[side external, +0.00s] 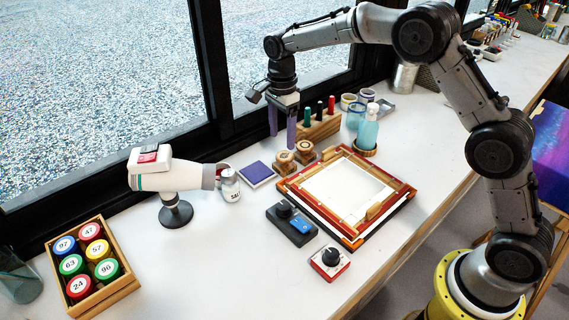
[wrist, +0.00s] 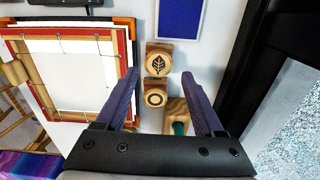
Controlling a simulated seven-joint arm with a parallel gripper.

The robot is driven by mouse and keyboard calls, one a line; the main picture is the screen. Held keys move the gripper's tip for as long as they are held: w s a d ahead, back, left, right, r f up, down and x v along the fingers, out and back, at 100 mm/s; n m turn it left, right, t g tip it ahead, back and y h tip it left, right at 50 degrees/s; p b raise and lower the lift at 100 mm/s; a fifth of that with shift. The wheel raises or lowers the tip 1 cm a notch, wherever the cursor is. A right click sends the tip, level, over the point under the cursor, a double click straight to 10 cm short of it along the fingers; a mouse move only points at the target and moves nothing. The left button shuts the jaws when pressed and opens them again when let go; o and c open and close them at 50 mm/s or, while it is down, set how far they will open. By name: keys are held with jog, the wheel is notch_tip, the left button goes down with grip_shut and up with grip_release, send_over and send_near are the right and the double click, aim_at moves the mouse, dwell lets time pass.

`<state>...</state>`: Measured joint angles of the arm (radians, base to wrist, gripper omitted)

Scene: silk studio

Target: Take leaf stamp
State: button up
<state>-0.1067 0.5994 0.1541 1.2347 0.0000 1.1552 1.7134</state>
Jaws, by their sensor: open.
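Two wooden stamps stand side by side on the white table. In the wrist view the leaf stamp (wrist: 159,58) shows a dark leaf on its top, and the stamp with a dark ring (wrist: 155,92) is just below it. In the side view the two stamps (side external: 294,155) stand between the blue pad and the wooden frame; their marks are too small to tell apart there. My gripper (side external: 282,134) is open and empty, pointing down above the table behind the stamps. In the wrist view its two fingers (wrist: 163,84) are spread on either side of the ring stamp, with the leaf stamp beyond.
A blue ink pad (side external: 256,174) lies beside the stamps. A wooden rack (side external: 318,126) with several coloured handles stands close to my fingers. A screen frame (side external: 386,228) lies to the right. The window frame (side external: 215,70) runs along the back.

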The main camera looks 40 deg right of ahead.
aim_at(283, 156)
notch_tip(283, 156, down, 9)
jog(key=shift+s+f, duration=0.1)
jog(key=c, duration=0.7)
dwell(0.4)
jog(key=shift+r, duration=0.75)
jog(key=s+d+r, duration=0.1)
jog(key=s+r, duration=1)
jog(key=s, duration=0.3)
jog(key=shift+d+r, duration=0.3)
